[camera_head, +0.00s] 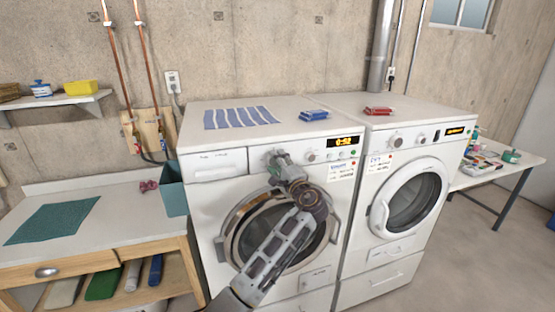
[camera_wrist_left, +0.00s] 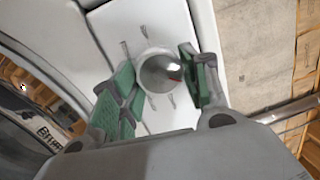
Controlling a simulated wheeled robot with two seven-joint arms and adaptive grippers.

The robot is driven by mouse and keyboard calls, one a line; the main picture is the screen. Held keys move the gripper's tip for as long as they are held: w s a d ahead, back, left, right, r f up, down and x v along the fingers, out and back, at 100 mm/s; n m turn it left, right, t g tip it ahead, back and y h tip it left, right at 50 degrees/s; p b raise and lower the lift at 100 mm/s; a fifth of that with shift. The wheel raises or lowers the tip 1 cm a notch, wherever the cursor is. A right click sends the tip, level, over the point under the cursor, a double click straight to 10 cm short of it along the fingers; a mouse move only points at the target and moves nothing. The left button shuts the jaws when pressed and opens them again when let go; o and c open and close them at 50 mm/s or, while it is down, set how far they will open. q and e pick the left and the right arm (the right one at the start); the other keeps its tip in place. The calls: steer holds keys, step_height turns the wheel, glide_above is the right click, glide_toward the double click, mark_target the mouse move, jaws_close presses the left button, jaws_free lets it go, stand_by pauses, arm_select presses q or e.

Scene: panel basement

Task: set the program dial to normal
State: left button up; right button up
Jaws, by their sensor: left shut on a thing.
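The left front-loading washing machine (camera_head: 205,205) has its control strip along the top front. My left gripper (camera_head: 276,158) is at this strip, right of the detergent drawer, and covers the program dial in the head view. In the left wrist view the dial (camera_wrist_left: 158,73) is a round silver knob with a small reddish mark on its right side. The green-padded fingers of the gripper are on either side of it, shut on it. Several short printed labels surround the dial, too small to read. My right gripper is not in view.
A lit display (camera_head: 343,141) and a smaller knob (camera_head: 311,156) sit right of my gripper. A second machine (camera_head: 425,165) with its own dial stands close on the right. A striped cloth (camera_head: 240,117) and a blue pack (camera_head: 314,115) lie on top. A workbench (camera_head: 110,190) stands left.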

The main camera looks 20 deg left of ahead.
arm_select(q)
steer(key=shift+f+m+p, duration=0.1)
steer(key=shift+m+p, duration=0.2)
steer(key=shift+m, duration=0.3)
steer(key=o, duration=1)
steer(key=shift+s, duration=0.1)
steer(key=v, duration=1.2)
steer(key=shift+f, duration=0.1)
